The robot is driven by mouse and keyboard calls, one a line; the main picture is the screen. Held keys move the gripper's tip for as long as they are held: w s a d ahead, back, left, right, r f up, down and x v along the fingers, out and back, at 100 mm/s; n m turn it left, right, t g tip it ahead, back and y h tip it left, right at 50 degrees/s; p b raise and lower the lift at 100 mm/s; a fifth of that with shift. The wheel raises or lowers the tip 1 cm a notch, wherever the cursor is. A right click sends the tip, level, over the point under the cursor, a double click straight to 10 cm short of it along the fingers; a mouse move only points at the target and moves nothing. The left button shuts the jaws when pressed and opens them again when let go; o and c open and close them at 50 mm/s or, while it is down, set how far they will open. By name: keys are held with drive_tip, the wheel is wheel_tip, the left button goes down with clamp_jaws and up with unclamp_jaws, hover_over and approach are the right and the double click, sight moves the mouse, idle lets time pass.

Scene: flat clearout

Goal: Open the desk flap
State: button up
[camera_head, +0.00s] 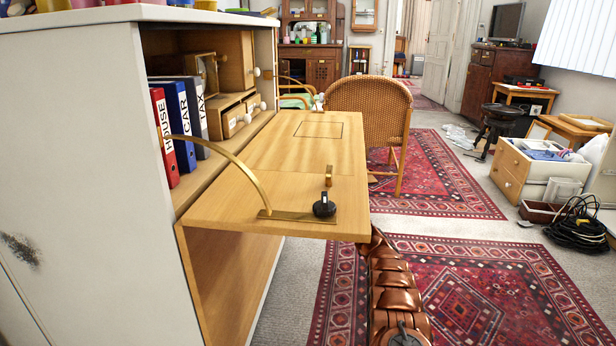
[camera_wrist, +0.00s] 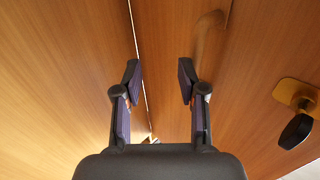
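The wooden desk flap (camera_head: 262,190) is down and lies about level, sticking out from the white cabinet in the head view. A curved brass stay (camera_head: 245,172) runs from its side to the cabinet. A black knob (camera_head: 324,208) and a small brass catch (camera_head: 329,174) are on its upper face near the free edge. My gripper is hidden in the head view; my copper arm goes up behind the flap's front edge. In the wrist view, my gripper (camera_wrist: 158,78) is open and empty, facing wooden panels. A black knob on a brass plate (camera_wrist: 295,127) is at the right.
The white cabinet (camera_head: 85,130) holds red, blue and grey binders (camera_head: 180,120) and small drawers. A wicker chair (camera_head: 372,108) stands beyond the flap. Red patterned rugs (camera_head: 480,285) cover the floor at right. A black cable coil (camera_head: 578,226) lies at far right.

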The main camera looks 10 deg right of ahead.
drive_tip(key=shift+s+d+f+b, duration=0.1)
drive_tip(key=shift+d+f+b, duration=0.15)
drive_tip(key=shift+f+b, duration=0.5)
drive_tip(key=shift+s+d+f+b, duration=0.1)
drive_tip(key=shift+d+f+b, duration=0.2)
drive_tip(key=shift+f, duration=0.8)
drive_tip(key=shift+s+d+f+b, duration=0.1)
drive_tip(key=shift+d+f+b, duration=0.15)
drive_tip(key=shift+f+b, duration=0.5)
drive_tip(key=shift+f, duration=0.3)
drive_tip(key=v, duration=0.7)
drive_tip(key=shift+f, duration=0.15)
drive_tip(key=shift+d, duration=0.15)
